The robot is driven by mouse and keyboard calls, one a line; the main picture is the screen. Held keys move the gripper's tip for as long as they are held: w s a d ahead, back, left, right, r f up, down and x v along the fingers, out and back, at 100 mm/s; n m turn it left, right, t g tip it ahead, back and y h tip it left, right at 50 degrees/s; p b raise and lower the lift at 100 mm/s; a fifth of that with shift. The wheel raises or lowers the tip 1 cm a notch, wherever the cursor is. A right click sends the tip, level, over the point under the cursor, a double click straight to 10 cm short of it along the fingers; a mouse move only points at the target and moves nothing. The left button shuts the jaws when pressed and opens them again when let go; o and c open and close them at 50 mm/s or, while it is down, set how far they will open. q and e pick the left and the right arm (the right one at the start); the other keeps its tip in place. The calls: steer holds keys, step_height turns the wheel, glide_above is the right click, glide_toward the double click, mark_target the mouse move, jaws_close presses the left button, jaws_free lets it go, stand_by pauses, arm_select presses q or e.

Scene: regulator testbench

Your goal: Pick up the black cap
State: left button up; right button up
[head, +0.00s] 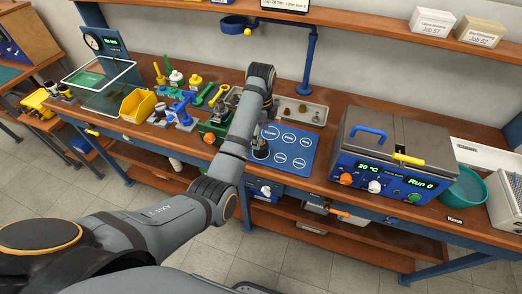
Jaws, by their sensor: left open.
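My left arm reaches over the bench, and its gripper (260,149) is low over the left edge of the blue mat (304,139) with printed circles. It is open; the forearm and wrist hide part of it, and I see nothing clearly between its fingers. I cannot surely pick out the black cap. A shallow grey tray (296,121) behind the mat holds a few small dark parts, too small to name. The cap may be there or hidden by my arm. My right gripper is out of view.
Left of my arm stand a yellow bin (137,106), a blue fixture (182,115) and several coloured valve parts. A blue post (309,62) rises behind the tray. A large grey bath unit (389,155) and a teal bowl (467,187) stand at right.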

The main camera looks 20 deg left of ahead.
mark_target(261, 141)
arm_select(q)
steer(key=shift+f+b, duration=0.35)
steer(key=shift+b, duration=0.05)
step_height(261, 141, down, 3)
steer(key=b, duration=0.2)
steer(key=shift+b, duration=0.4)
steer(key=shift+w+f+p, duration=0.25)
steer(key=shift+f+p, duration=0.4)
steer(key=shift+s, duration=0.15)
steer(key=shift+c, duration=1.1)
steer(key=c, duration=1.1)
steer(key=shift+o, duration=0.2)
